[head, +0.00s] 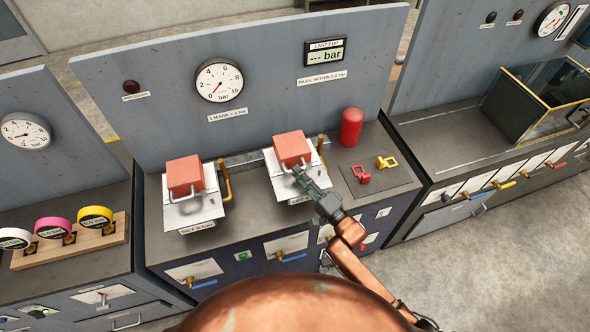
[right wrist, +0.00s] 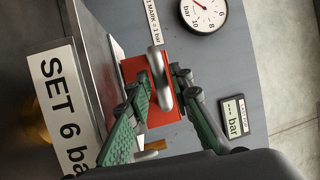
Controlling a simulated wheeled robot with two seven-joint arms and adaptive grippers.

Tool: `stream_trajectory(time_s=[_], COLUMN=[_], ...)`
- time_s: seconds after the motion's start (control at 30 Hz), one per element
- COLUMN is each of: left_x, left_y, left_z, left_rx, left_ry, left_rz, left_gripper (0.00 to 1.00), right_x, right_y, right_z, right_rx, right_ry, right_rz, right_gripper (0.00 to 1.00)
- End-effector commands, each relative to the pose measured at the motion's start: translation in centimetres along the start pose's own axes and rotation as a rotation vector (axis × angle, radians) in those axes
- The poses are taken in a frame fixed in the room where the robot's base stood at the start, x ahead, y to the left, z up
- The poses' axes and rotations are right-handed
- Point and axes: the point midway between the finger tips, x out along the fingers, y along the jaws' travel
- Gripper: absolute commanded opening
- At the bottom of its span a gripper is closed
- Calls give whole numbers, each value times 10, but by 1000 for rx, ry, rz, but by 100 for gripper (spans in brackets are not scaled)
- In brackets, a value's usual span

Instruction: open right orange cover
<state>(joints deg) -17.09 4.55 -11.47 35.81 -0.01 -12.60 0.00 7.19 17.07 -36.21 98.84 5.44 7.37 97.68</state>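The right orange cover (head: 292,147) is a red-orange box standing on a pale metal plate (head: 310,190), and it looks closed. It also shows in the right wrist view (right wrist: 138,72), with a grey bar handle (right wrist: 158,70) on its front. My right gripper (head: 299,173) is at the front of this cover. In the right wrist view its green-padded fingers (right wrist: 163,88) stand apart on either side of the handle; I cannot tell whether they touch it. A matching left orange cover (head: 185,174) sits on its own plate. My left gripper is not in view.
A red cylinder (head: 351,127) stands right of the cover, with red (head: 361,174) and yellow (head: 386,162) clips on a dark mat. A brass pipe (head: 321,150) runs close beside the cover. The panel with a gauge (head: 219,80) rises behind. A rack of coloured discs (head: 75,245) is left.

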Motion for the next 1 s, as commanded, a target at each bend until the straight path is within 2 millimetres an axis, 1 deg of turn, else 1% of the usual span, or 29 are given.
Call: stream_trajectory(time_s=[0.03, 0.2, 0.5, 0.8, 1.0], left_x=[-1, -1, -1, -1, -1], left_y=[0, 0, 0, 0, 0], left_z=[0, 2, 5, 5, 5], left_rx=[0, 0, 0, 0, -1], left_ry=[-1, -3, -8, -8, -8], left_rz=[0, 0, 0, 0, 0], left_gripper=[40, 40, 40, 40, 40], right_x=[8, 21, 22, 22, 22], right_y=[-1, 0, 1, 1, 1], right_z=[0, 1, 1, 1, 1], right_rx=[0, 0, 1, 0, 1], right_ry=[0, -2, -1, -1, -1], right_rz=[-1, 0, 1, 1, 1], right_gripper=[20, 20, 20, 0, 0])
